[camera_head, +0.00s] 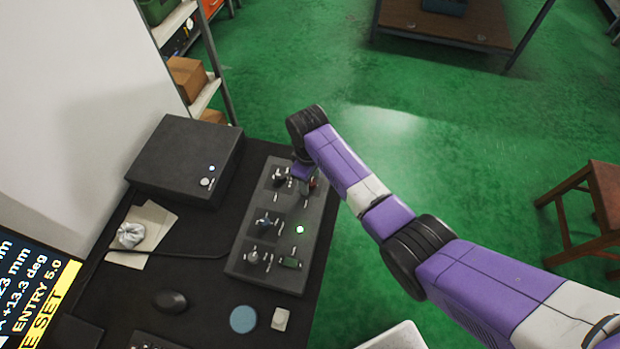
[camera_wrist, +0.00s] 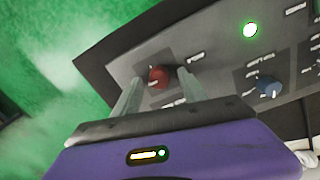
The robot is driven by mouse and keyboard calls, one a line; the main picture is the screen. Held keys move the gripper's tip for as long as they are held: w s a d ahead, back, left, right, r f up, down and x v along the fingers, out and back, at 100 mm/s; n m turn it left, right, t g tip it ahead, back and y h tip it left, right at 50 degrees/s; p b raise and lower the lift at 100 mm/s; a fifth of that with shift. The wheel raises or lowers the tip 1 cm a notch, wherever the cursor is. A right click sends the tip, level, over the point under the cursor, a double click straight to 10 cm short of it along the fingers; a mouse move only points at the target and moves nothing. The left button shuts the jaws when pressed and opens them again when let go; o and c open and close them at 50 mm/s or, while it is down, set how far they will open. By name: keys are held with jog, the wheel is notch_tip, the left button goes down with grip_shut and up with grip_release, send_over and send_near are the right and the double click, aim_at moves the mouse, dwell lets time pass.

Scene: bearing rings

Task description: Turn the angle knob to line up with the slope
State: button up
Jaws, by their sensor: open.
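A control panel (camera_head: 238,262) on the dark bench carries several knobs with labels too small to read, so I cannot tell which is the angle knob. A red knob (camera_head: 312,183) is at its far right; in the wrist view the red knob (camera_wrist: 158,77) shows between my fingers. A blue knob (camera_head: 264,223) sits mid-panel and also shows in the wrist view (camera_wrist: 268,88). A black knob (camera_head: 280,176) and a grey knob (camera_head: 253,257) are also there. My gripper (camera_wrist: 158,88) is open with one finger either side of the red knob; contact cannot be told.
A green light (camera_head: 299,230) is lit on the panel. A cut-off screen (camera_head: 35,290) reads "+13.3 deg" and "ENTRY 5.0". A dark box (camera_head: 185,155) stands behind. A mouse (camera_head: 170,301) and blue disc (camera_head: 243,319) lie in front.

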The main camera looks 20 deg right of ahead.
jog(key=shift+s+a+r, duration=0.1)
jog(key=shift+a+r, duration=0.05)
jog(key=shift+r, duration=3.75)
